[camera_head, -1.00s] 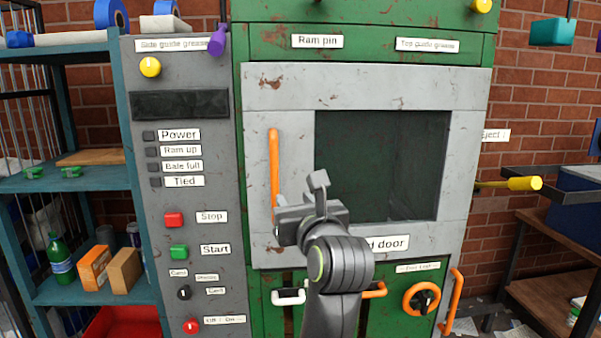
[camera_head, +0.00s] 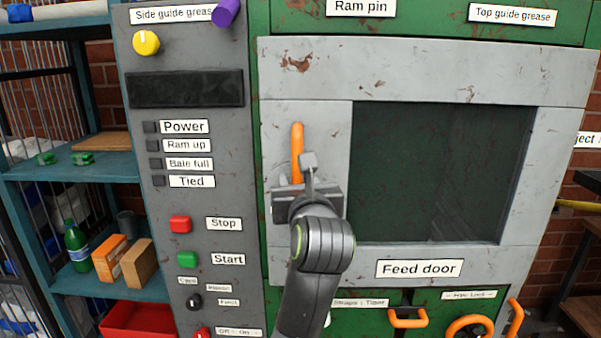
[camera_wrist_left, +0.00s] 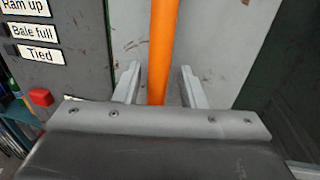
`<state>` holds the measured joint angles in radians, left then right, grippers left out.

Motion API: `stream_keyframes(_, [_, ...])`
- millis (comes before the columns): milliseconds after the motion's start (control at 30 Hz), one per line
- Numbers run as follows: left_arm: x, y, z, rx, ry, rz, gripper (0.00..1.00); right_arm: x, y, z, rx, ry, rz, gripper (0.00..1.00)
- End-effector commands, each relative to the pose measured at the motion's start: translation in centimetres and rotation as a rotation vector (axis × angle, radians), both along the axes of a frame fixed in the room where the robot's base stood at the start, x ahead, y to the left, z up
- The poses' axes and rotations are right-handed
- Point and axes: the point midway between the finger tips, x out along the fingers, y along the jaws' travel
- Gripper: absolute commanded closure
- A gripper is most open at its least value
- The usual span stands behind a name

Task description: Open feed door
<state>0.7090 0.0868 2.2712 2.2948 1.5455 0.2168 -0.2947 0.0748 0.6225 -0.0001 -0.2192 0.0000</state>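The feed door (camera_head: 430,85) is a worn grey panel with a dark window (camera_head: 430,170) and a "Feed door" label (camera_head: 419,269). It looks shut against the green machine. Its upright orange handle (camera_head: 297,145) is on the door's left side; the lower part is hidden behind my gripper in the head view. My left gripper (camera_head: 306,180) is at the handle. In the left wrist view the open fingers (camera_wrist_left: 160,85) stand on either side of the orange handle (camera_wrist_left: 163,40), with gaps on both sides. My right gripper is not in view.
A grey control panel (camera_head: 190,80) with labels, a red stop button (camera_head: 180,224) and a green start button (camera_head: 187,258) stands close left of the door. Orange handles (camera_head: 408,319) sit below the door. A teal shelf (camera_head: 120,175) with a bottle and boxes is at far left.

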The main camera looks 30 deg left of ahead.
Motion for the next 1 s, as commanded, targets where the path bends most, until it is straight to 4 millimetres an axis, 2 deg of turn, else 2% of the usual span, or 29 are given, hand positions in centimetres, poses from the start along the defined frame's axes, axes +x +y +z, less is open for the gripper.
stream_keyframes(400, [-0.1, 0.2, 0.0, 0.000, 0.000, -0.002, 0.63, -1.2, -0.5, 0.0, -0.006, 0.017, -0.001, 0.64])
stream_keyframes(700, [-0.1, 0.2, 0.0, 0.000, 0.000, -0.002, 1.00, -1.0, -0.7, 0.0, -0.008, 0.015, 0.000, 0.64])
stream_keyframes(1000, [-0.1, 0.2, 0.0, 0.000, 0.000, -0.002, 1.00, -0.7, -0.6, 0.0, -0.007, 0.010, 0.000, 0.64])
